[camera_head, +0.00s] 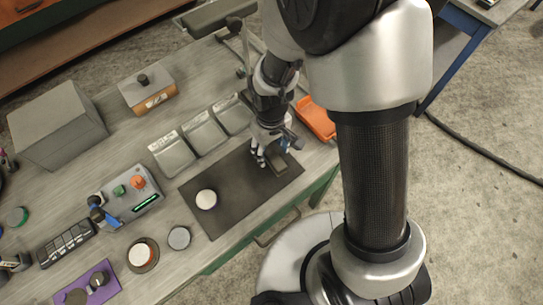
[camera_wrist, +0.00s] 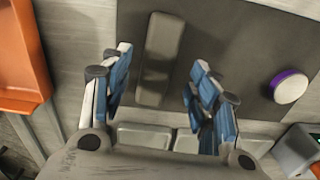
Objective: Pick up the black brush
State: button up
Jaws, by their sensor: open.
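A dark grey, rounded oblong block (camera_wrist: 163,50), which looks like the black brush, lies on the dark mat (camera_wrist: 222,40). In the head view the block (camera_head: 276,159) is partly hidden by my gripper, near the right end of the mat (camera_head: 235,216). My gripper (camera_wrist: 160,72) points down over the mat with its fingers apart. In the wrist view the block shows between the two fingers, with a gap on each side. In the head view my gripper (camera_head: 267,160) is low over the mat. I cannot tell how far the fingertips are above it.
A white disc with a purple rim (camera_head: 206,199) lies on the mat. Shallow metal trays (camera_head: 203,133) line the mat's far side. An orange tray (camera_head: 316,119) is close by on the right.

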aim_at(272, 154)
jog(key=f, duration=0.2)
jog(key=f+b, duration=0.1)
jog(key=f, duration=0.1)
jog(key=shift+w+d, duration=0.1)
jog(key=shift+w, duration=0.1)
jog(key=shift+r, duration=0.1)
jog(key=shift+c, duration=0.4)
jog(key=c, duration=1.1)
jog(key=shift+r, duration=0.15)
notch_tip(272, 154, up, 20)
jog(key=p, duration=0.6)
